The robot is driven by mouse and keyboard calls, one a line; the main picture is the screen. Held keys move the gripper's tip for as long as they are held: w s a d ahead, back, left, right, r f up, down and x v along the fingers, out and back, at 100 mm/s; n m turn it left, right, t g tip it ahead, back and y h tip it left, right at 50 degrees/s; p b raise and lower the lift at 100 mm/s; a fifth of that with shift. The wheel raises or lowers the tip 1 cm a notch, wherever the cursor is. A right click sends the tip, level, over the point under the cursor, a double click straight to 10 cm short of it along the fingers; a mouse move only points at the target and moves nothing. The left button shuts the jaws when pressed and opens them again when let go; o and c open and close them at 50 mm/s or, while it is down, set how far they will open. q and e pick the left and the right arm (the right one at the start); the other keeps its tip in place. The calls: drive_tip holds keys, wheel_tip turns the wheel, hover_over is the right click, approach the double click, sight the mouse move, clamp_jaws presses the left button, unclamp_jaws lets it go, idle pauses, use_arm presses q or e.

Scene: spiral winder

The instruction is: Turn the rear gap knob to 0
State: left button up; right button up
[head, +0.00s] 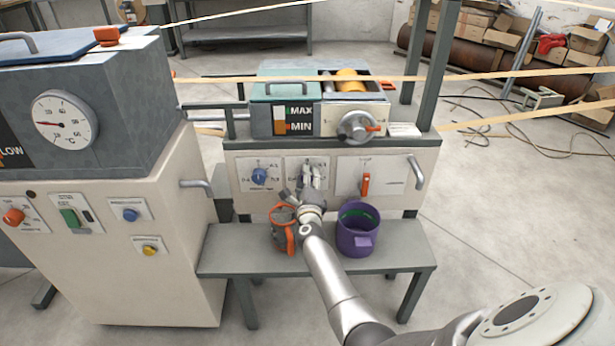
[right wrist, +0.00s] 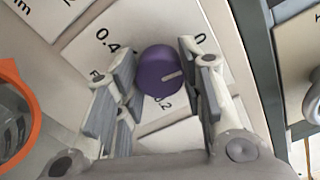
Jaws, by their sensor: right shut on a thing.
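My right gripper (head: 308,180) is at the second plate on the front panel of the middle machine and covers most of that plate in the head view. In the right wrist view the gripper (right wrist: 157,72) is shut on a purple round knob (right wrist: 157,72), with a finger on either side. The knob's pale pointer line lies on its right half and slants up to the right. The plate (right wrist: 85,40) shows 0.4 at upper left, 0.2 below the knob, and a partly hidden 0 at upper right. Its name is mostly hidden. My left gripper is not in view.
A blue knob (head: 260,176) sits on the plate to the left, and an orange lever (head: 366,184) to the right. Pale strips cross above.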

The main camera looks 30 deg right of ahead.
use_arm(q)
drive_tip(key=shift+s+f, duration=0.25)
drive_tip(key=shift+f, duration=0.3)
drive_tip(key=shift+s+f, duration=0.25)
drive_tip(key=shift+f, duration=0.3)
use_arm(e)
drive_tip(key=shift+f+n, duration=0.1)
drive_tip(key=shift+n, duration=0.8)
drive_tip(key=o, duration=1)
drive_tip(key=shift+o, duration=0.2)
drive_tip(key=v, duration=0.7)
drive_tip(key=shift+s+a, duration=0.2)
